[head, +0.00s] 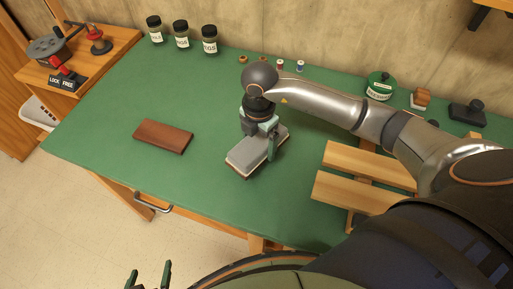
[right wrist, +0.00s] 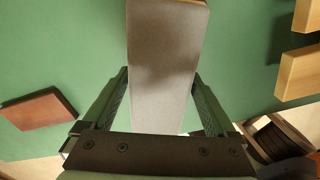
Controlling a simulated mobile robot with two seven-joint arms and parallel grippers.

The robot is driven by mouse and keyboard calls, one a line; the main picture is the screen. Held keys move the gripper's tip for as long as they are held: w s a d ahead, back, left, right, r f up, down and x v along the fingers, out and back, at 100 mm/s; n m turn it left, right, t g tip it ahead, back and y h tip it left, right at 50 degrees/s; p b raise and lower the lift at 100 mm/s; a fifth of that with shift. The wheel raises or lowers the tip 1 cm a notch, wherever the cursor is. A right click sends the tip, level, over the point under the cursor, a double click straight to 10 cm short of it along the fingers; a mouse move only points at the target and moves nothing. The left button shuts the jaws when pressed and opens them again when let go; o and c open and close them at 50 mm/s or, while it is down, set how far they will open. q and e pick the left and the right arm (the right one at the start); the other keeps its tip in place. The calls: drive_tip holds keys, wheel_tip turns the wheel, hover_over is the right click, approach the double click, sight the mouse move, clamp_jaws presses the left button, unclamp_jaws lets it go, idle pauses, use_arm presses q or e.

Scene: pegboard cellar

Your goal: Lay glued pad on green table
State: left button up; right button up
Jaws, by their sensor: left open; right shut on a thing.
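The pad (head: 244,157) is a grey block with a thin brownish layer along its lower edge. My right gripper (head: 262,140) is shut on it, near the middle of the green table (head: 100,140). In the right wrist view the pad (right wrist: 163,60) runs lengthwise between the two fingers, over the green surface. Its underside is hidden, and I cannot tell how large any gap below it is. My left gripper (head: 148,277) is open and empty at the bottom edge of the head view, in front of the table.
A red-brown block (head: 163,136) lies left of the pad. A slatted wooden rack (head: 350,190) stands to the right. Labelled jars (head: 181,36), small spools (head: 280,65) and a green tin (head: 380,86) line the back.

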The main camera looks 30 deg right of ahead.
drive_tip(key=shift+w+f, duration=0.3)
drive_tip(key=shift+f, duration=0.05)
drive_tip(key=shift+w+f, duration=0.1)
drive_tip(key=shift+f, duration=1.55)
drive_tip(key=shift+a, duration=0.1)
drive_tip(key=shift+f, duration=0.15)
drive_tip(key=o, duration=1.1)
drive_tip(key=shift+o, duration=0.2)
wheel_tip(320, 180, up, 12)
drive_tip(key=shift+r, duration=0.2)
